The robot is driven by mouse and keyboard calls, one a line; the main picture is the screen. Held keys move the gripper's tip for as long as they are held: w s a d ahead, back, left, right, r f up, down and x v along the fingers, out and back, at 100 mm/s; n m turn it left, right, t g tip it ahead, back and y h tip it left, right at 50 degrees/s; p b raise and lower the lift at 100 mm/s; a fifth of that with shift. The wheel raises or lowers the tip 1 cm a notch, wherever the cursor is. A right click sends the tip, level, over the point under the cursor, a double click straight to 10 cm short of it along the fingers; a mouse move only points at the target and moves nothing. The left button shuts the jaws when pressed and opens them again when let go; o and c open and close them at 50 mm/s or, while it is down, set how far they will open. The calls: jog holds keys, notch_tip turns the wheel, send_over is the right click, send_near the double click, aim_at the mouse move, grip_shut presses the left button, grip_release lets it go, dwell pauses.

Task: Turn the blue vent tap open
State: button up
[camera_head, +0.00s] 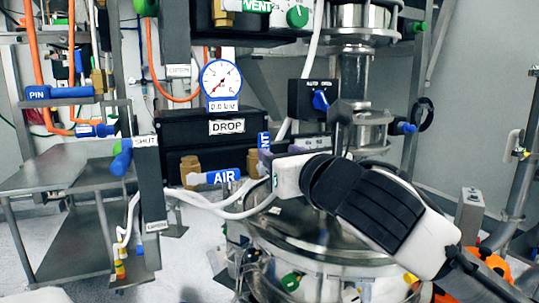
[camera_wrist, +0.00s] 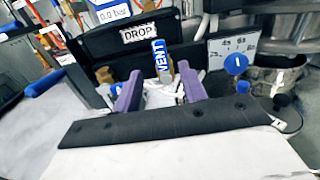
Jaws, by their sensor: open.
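The blue vent tap handle (camera_wrist: 160,58), lettered VENT, stands upright in the wrist view, with its lower end in the gap between my fingers. In the head view only a narrow strip of the handle (camera_head: 264,141) shows, just above my fingertips; my gripper hides the rest. My gripper (camera_wrist: 160,88) has two purple fingers spread apart with no object clamped. In the head view my gripper (camera_head: 265,159) reaches left from the white and black wrist, close to the handle. I cannot tell whether either finger touches it.
A blue AIR tap handle (camera_head: 222,176) lies level just left of my gripper. A black DROP box (camera_head: 190,128) with a round gauge (camera_head: 221,78) stands behind. A black switch box (camera_head: 314,98) with a blue knob is above right. White hoses (camera_head: 215,203) run below.

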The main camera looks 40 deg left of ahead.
jog(key=v, duration=0.5)
jog(key=shift+s+d+b, duration=0.1)
jog(key=shift+d+b, duration=0.1)
jog(key=shift+b, duration=0.15)
